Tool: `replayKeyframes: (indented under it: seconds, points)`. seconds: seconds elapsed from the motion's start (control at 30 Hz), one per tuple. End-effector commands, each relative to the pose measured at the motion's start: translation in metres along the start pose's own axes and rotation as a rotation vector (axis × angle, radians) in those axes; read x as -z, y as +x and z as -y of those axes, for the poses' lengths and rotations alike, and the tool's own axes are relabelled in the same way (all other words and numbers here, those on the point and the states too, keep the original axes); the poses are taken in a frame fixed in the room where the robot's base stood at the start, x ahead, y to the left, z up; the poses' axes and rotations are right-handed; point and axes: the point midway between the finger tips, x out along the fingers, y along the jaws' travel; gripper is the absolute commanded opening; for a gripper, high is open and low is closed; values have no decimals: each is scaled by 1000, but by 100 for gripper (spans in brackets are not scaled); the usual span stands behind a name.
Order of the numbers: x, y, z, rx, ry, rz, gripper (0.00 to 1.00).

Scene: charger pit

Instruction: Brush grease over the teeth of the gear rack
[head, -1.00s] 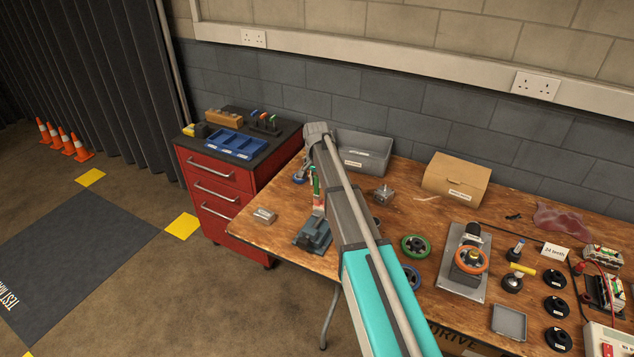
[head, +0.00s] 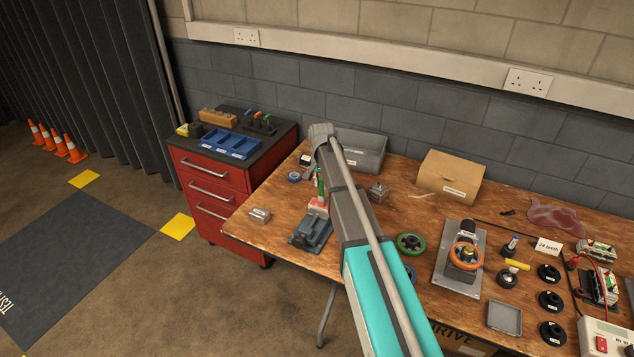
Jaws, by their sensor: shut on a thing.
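My arm reaches over the wooden bench (head: 265,240), and my gripper (head: 321,171) points down near its left end, mostly hidden behind my arm. It appears shut on a slim green-handled brush (head: 320,184), held roughly upright. A grey-blue vise-like fixture (head: 312,234) stands below at the bench's front edge. A small red and pale piece (head: 317,207) shows at the top of the fixture, below the brush. The bristles and the rack's teeth are too small to make out, and I cannot tell whether the brush touches anything.
A small metal block (head: 259,215) lies left of the fixture. A blue tape roll (head: 294,176), grey bin (head: 361,152) and metal part (head: 378,192) stand behind. A green ring wheel (head: 411,243) is to the right. A red drawer cabinet (head: 209,188) adjoins the left.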

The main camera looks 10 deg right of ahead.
Motion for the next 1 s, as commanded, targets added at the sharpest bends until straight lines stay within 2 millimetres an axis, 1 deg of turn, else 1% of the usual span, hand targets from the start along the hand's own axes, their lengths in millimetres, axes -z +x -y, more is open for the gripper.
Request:
replayKeyframes:
  seconds: [0.1,0.4,0.53,1.0]
  points:
    - [0,0,-3,0,0,0,0]
    - [0,0,-3,0,-1,0,0]
    - [0,-4,-3,0,-1,0,0]
    - [0,-36,-3,1,-1,0,0]
